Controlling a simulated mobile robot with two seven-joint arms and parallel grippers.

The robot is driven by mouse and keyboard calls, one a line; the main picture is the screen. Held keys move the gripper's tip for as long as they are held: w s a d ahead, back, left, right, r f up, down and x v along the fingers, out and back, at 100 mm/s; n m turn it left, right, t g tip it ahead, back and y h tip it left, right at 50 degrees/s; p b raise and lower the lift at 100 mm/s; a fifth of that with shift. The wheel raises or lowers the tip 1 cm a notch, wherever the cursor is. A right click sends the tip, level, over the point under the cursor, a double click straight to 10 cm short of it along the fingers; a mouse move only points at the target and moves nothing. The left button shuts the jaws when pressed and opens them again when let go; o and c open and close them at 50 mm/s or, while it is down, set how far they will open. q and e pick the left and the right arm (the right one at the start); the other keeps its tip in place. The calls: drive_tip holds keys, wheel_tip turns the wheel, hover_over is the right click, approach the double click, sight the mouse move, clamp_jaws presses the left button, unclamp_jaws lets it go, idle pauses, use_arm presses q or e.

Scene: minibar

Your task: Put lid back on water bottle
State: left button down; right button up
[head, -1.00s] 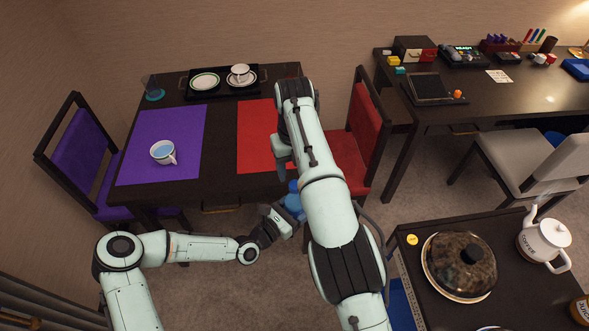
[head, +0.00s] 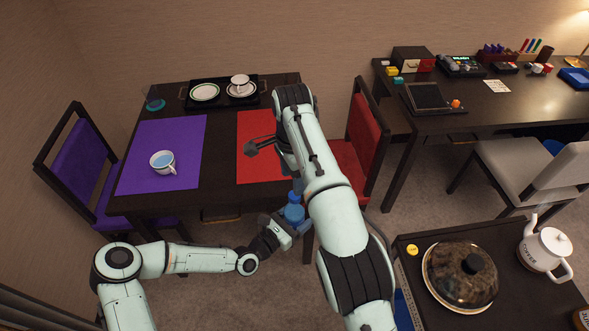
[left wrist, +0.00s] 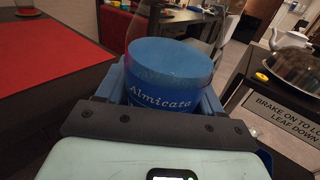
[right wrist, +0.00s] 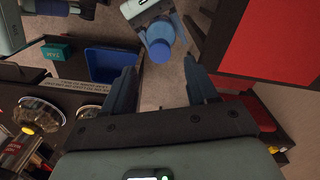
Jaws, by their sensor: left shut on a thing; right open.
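A blue water bottle (head: 293,212) is held by my left gripper (head: 290,226), below the front edge of the dining table in the head view. The left wrist view shows its blue label (left wrist: 165,95) between the jaws, with clear plastic above. In the right wrist view the bottle shows a darker blue round end (right wrist: 160,50); I cannot tell whether this is a lid. My right gripper (head: 268,146) appears over the red mat in the head view. Its open fingers (right wrist: 162,88) have nothing between them, and the bottle is beyond them. No separate lid is clearly visible.
The dining table holds a purple mat (head: 140,168) with a cup (head: 163,162), a red mat (head: 254,168), and a tray (head: 222,99) with dishes. A red chair (head: 368,125) is close by my right arm. A counter (head: 523,300) with a covered pan stands lower right.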

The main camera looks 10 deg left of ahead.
drive_tip(key=n, duration=0.4)
drive_tip(key=shift+r+n, duration=0.2)
drive_tip(key=shift+n, duration=0.2)
drive_tip(key=n, duration=0.6)
drive_tip(key=shift+r+n, duration=0.3)
drive_tip(key=shift+n, duration=0.1)
drive_tip(key=n, duration=0.6)
drive_tip(key=shift+d+r+n, duration=0.1)
drive_tip(key=shift+r+n, duration=0.2)
drive_tip(key=n, duration=0.5)
drive_tip(key=shift+r, duration=0.25)
hover_over(294, 214)
drive_tip(key=w, duration=0.2)
drive_tip(key=shift+w+f, duration=0.1)
drive_tip(key=shift+f, duration=3.9)
drive_tip(key=shift+c, duration=0.3)
clamp_jaws()
